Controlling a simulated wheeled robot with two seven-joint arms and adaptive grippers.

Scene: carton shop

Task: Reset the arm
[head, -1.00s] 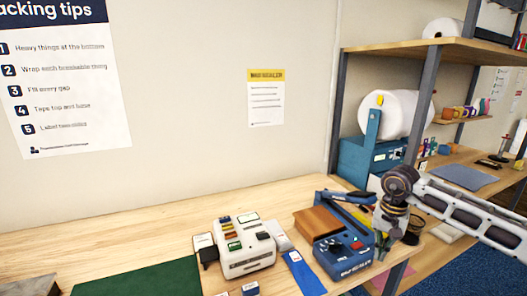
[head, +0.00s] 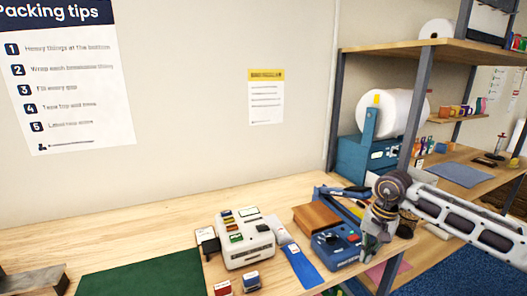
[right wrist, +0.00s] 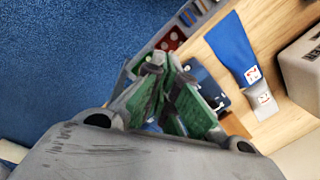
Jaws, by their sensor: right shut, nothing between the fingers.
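My right gripper (head: 368,250) hangs below its wrist at the right of the head view, beside the blue device (head: 338,243) at the bench's right end. It is shut and empty. In the right wrist view the green-padded fingers (right wrist: 168,97) are close together, with the wooden bench top and blue floor beyond them. Whether the fingers touch the blue device cannot be told. My left gripper is out of view.
A white machine (head: 246,240) and a blue strip (head: 300,264) lie left of the blue device. A green mat (head: 140,280) covers the front. A shelf post (head: 415,110) stands behind my right arm. The back left of the bench (head: 100,248) is bare.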

